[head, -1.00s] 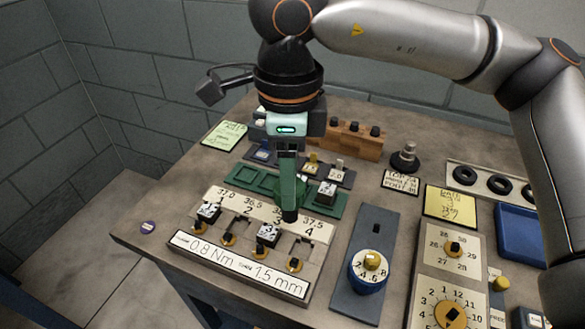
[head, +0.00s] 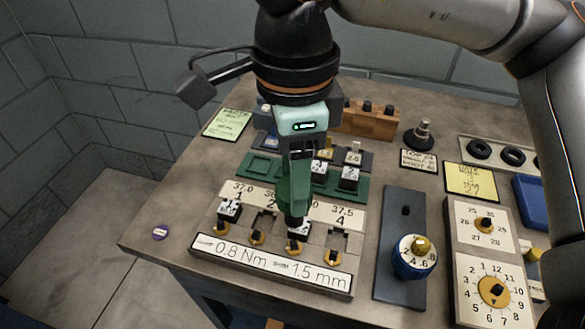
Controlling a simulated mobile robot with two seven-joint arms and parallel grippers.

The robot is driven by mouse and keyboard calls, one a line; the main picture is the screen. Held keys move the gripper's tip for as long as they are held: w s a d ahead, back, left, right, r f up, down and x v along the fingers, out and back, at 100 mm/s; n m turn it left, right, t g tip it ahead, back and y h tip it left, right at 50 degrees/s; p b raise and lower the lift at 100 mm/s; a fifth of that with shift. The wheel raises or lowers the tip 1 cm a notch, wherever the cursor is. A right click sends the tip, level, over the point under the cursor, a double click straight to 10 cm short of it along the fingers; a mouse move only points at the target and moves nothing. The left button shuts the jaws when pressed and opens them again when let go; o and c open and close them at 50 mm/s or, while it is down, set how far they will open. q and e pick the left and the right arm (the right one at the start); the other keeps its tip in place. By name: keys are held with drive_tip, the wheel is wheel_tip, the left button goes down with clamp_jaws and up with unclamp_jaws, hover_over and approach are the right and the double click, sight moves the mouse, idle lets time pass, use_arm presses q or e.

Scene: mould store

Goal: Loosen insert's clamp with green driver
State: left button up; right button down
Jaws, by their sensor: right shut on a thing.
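My right gripper (head: 299,150) is shut on the green driver (head: 293,192) and holds it upright, pointing down. The driver's dark lower end is at the insert (head: 301,232) in place 3 of the clamp block (head: 215,246); I cannot tell whether they touch. Another insert (head: 229,211) sits in place 1. Places 2 and 4 look empty. Gold clamps with black knobs line the front: clamp 1 (head: 221,231), clamp 2 (head: 257,237), clamp 3 (head: 294,246) and clamp 4 (head: 332,257). The driver partly hides the number strip. My left gripper is out of view.
A green tray (head: 262,166) with inserts stands behind the block. A blue dial (head: 414,258) on a grey plate is to the right, beside a dial panel (head: 487,255). A wooden rack (head: 365,120) stands behind. The table's left front is mostly clear.

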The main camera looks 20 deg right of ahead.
drive_tip(key=shift+f+b, duration=0.5)
drive_tip(key=shift+f, duration=0.3)
drive_tip(key=shift+f+b, duration=0.45)
drive_tip(key=shift+f, duration=0.35)
drive_tip(key=shift+f+b, duration=0.7)
drive_tip(key=shift+f, duration=0.05)
drive_tip(key=shift+f+b, duration=0.3)
use_arm(q)
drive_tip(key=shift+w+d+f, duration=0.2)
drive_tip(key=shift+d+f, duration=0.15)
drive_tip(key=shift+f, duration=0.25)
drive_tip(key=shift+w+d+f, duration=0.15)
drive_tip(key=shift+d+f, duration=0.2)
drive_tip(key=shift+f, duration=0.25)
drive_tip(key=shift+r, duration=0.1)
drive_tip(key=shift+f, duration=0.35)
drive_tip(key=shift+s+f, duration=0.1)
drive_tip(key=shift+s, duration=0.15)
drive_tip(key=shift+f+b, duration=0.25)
drive_tip(key=shift+b, duration=0.25)
use_arm(e)
drive_tip(key=shift+f, duration=0.15)
